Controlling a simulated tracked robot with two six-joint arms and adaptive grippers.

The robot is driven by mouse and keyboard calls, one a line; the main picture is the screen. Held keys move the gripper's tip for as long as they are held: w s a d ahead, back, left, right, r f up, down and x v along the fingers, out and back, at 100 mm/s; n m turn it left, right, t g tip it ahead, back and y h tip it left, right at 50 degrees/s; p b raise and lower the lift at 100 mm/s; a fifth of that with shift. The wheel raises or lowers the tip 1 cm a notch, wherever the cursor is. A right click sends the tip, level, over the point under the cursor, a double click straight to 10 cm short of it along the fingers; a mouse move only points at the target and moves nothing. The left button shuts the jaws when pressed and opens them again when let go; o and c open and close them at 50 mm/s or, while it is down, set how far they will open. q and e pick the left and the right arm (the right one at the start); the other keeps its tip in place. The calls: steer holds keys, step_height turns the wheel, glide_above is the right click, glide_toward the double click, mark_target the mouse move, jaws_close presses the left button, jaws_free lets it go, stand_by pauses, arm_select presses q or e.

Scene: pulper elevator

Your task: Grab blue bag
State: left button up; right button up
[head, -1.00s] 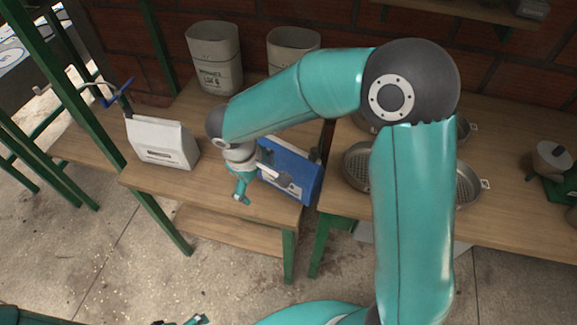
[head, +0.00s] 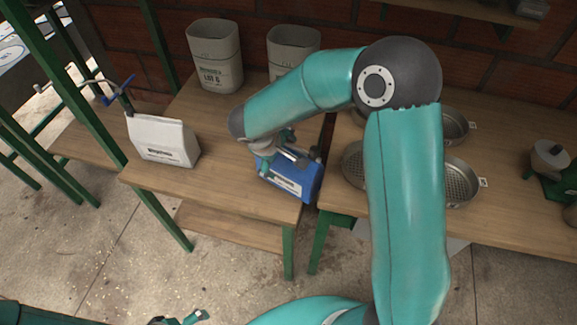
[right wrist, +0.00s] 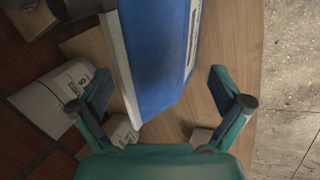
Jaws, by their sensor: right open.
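The blue bag (head: 300,181) stands on the wooden table near its front right corner, with a white label on its front. My right gripper (head: 284,163) is at the bag's upper part and hides some of it. In the right wrist view the blue bag (right wrist: 160,60) lies between the two spread fingers of my right gripper (right wrist: 160,78), with gaps on both sides, more room on the right. I cannot tell whether a finger touches it. My left gripper (head: 182,320) shows only partly at the bottom edge, and its jaws are unclear.
A white bag (head: 163,141) stands to the left on the same table. Round metal sieves (head: 460,184) sit close to the right of the blue bag. A green post (head: 75,100) rises on the left.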

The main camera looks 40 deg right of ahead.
mark_target(284, 161)
steer(key=shift+p+x, duration=0.7)
steer(key=shift+x, duration=1.9)
steer(key=c, duration=1.8)
steer(key=shift+s+a, duration=0.1)
steer(key=shift+a, duration=0.05)
